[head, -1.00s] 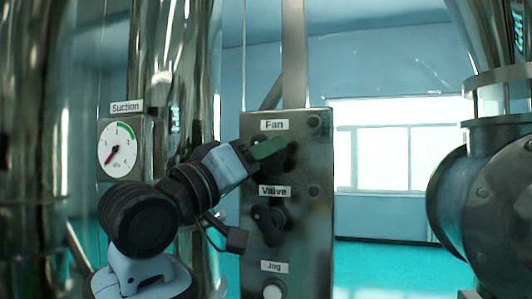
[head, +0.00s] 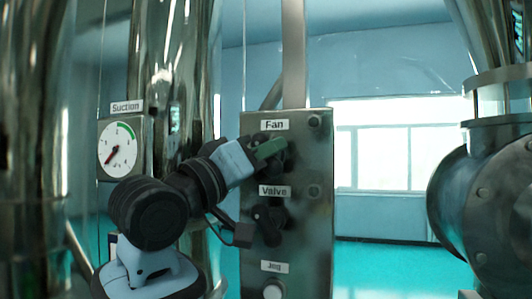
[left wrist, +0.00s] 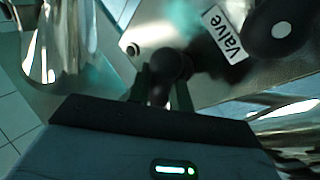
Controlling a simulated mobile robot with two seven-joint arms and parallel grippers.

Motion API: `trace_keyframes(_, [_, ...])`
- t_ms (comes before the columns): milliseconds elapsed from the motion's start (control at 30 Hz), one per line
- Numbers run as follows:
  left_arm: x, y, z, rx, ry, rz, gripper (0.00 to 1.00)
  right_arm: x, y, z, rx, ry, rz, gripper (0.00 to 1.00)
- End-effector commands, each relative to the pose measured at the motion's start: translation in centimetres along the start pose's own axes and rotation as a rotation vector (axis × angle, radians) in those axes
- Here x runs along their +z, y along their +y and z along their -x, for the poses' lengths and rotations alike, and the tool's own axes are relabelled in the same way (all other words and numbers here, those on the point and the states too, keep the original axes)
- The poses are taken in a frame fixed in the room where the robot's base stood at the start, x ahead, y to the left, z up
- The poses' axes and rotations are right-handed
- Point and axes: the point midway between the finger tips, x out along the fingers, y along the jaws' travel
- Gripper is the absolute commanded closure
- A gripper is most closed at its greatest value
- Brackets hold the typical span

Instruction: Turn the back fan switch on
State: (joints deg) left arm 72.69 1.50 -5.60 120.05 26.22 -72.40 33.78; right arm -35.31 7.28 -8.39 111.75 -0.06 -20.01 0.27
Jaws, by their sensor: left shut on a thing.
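The grey control panel (head: 312,230) stands in the middle of the head view. The dark fan switch (head: 283,165) sits under the "Fan" label (head: 274,125), mostly hidden by my gripper. My left gripper (head: 271,149) reaches it from the left, its greenish fingers shut on the switch. In the left wrist view the round dark knob (left wrist: 170,66) lies between the two fingertips (left wrist: 161,88). The small indicator beside the Fan label (head: 314,121) looks dark. My right gripper is not in view.
The valve switch (head: 268,222) is just below, close to my gripper, and the white jog button (head: 272,290) is lower still. A suction gauge (head: 117,149) and shiny metal pipes stand left. A large grey metal housing (head: 492,190) stands right, with open floor between.

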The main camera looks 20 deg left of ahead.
Motion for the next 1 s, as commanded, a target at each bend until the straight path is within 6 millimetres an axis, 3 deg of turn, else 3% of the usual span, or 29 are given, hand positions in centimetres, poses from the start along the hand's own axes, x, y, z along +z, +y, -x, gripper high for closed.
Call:
trace_keyframes(267, [-0.03,-0.05,-0.03,0.005,-0.068,-0.102,1.0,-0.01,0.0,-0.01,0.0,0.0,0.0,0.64])
trace_keyframes(1000, [0.13,0.1,-0.11,0.05,-0.436,-0.648,1.0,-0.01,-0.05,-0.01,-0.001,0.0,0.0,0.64])
